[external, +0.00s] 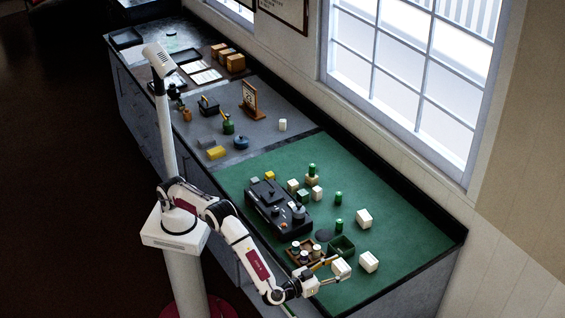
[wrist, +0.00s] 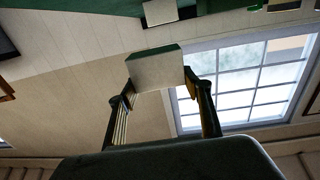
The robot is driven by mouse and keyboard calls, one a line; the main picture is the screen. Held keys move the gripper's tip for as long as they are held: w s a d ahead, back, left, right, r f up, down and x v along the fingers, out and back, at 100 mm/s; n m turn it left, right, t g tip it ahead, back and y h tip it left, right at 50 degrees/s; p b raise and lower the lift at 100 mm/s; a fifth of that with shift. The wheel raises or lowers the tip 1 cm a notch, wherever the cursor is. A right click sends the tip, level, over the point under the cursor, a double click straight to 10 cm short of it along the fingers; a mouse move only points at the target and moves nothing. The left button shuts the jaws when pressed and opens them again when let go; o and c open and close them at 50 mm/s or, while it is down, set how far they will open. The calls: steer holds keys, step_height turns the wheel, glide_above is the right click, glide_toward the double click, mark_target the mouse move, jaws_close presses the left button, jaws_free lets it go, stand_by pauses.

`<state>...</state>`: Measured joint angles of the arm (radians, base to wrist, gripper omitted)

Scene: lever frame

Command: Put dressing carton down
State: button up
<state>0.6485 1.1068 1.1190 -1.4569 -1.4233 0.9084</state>
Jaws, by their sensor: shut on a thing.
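The dressing carton, a plain white block (external: 341,267), is held in my gripper (external: 331,273) near the front right of the green mat (external: 400,245). In the wrist view the carton (wrist: 155,68) sits between the two fingertips, with a finger on each side. My gripper is shut on it. In the wrist view the carton shows against the wall and window, apart from the mat at the top. The external view does not clearly show how high the carton is above the mat.
Another white carton (external: 368,261) stands just right of the held one, and a third (external: 364,218) is farther back. A dark green open bin (external: 342,246) and a brown tray (external: 305,252) with small items are close by. The mat's right end is clear.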

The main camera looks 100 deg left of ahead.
steer(key=shift+f, duration=1.3)
steer(key=shift+f, duration=0.1)
steer(key=shift+f, duration=2.2)
steer(key=shift+f, duration=0.25)
steer(key=o, duration=1)
steer(key=shift+s+d, duration=0.3)
steer(key=shift+v, duration=3.5)
